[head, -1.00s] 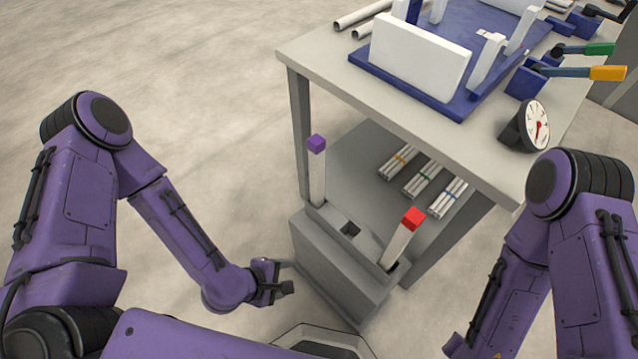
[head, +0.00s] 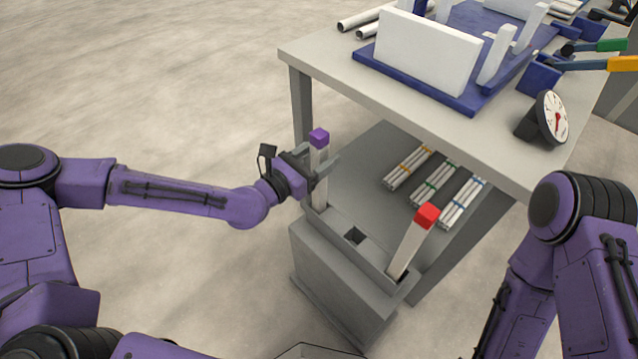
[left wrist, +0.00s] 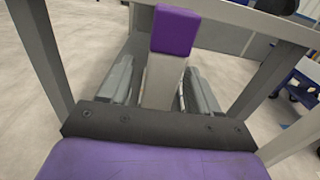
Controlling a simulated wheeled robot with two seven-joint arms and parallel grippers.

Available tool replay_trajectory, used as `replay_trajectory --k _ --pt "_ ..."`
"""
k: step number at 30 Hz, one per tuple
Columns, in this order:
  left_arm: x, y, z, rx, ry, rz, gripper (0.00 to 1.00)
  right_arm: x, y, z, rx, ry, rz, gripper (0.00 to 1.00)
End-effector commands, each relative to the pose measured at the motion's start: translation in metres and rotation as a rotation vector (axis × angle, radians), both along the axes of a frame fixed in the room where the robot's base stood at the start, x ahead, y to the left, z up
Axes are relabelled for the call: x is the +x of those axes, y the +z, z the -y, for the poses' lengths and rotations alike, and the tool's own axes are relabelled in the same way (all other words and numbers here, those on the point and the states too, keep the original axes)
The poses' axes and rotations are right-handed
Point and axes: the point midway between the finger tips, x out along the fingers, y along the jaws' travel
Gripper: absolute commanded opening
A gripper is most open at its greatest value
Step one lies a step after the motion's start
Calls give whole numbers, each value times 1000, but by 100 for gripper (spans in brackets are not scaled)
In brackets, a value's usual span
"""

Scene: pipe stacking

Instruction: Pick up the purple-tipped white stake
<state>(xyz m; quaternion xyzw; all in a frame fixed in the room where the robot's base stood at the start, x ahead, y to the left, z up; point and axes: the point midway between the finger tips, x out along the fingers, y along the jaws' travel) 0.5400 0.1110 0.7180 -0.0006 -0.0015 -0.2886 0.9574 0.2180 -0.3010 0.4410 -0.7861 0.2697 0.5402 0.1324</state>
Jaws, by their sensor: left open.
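The purple-tipped white stake (head: 318,190) stands upright in the left slot of the grey holder (head: 340,285). Its purple tip (head: 319,138) shows above my left gripper. My left gripper (head: 322,172) is open, with its fingers on either side of the stake's upper part, just below the tip. In the left wrist view the stake (left wrist: 161,82) and its purple tip (left wrist: 176,32) lie between the two fingers (left wrist: 158,88), with gaps on both sides. My right gripper is out of view; only its arm shows at the right.
A red-tipped white stake (head: 408,245) leans in the holder's right slot; the middle slot (head: 354,236) is empty. Bundled white pipes (head: 436,185) lie on the lower shelf. The table top (head: 400,95) overhangs behind the stake, and its leg (head: 301,105) stands close behind my left gripper.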

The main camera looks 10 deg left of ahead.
Motion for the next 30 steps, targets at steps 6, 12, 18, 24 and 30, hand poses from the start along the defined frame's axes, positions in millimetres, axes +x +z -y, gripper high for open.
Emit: replay_trajectory --k 6,12,18,24,30 --pt "16 -1 11 0 0 -1 62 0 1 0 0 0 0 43" --pt "15 -1 10 1 0 -2 45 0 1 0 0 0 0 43" --pt "15 0 10 0 0 0 0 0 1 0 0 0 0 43" --pt "16 2 10 1 0 1 0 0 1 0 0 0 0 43" --pt "16 42 10 -1 1 5 0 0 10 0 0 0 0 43"
